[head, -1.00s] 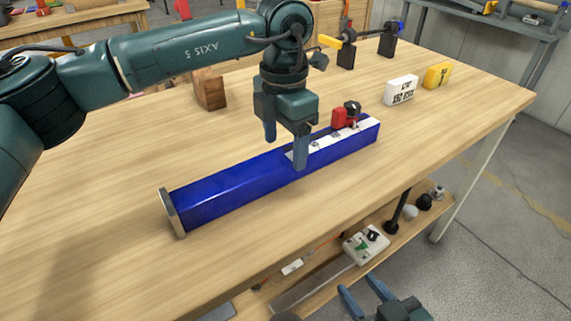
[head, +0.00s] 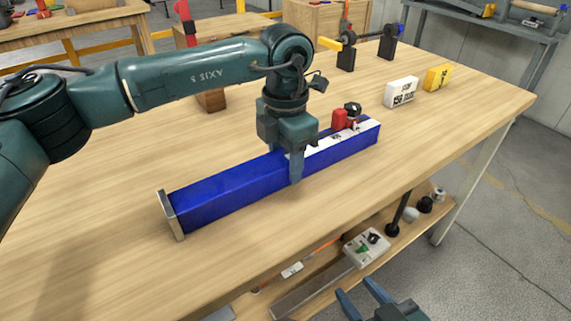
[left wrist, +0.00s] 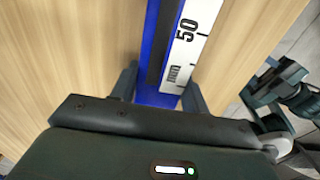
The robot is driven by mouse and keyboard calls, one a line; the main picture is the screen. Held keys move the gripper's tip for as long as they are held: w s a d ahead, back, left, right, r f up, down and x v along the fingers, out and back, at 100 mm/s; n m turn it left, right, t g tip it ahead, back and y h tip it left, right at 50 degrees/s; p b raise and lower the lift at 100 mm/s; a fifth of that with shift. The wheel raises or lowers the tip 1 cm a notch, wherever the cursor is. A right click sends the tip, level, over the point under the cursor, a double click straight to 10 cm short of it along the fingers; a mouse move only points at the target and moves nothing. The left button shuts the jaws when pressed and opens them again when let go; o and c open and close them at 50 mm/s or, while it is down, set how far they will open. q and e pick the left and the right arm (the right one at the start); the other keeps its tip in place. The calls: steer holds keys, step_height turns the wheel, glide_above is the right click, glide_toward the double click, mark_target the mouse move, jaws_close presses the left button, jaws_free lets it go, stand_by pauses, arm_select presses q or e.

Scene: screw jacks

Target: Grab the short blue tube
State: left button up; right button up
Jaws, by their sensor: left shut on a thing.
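The blue square tube (head: 225,192) lies along the wooden table, with a pale plate on its near left end. A white scale strip (head: 323,147) and a red block (head: 339,119) with a black knob sit on its far right part. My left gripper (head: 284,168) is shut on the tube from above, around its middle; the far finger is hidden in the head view. In the left wrist view the blue tube (left wrist: 150,35) and its printed scale (left wrist: 186,50) run between the two fingers. My right gripper (head: 359,296) is open and empty at the bottom, beyond the table's edge.
A white block (head: 401,91) and a yellow block (head: 437,77) stand at the far right of the table. A brown wooden block (head: 211,100) stands behind my left arm. A lower shelf (head: 310,270) holds several tools. The table's front left is clear.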

arm_select(q)
jaws_close()
steer(key=shift+r, duration=0.15)
steer(key=shift+r, duration=0.1)
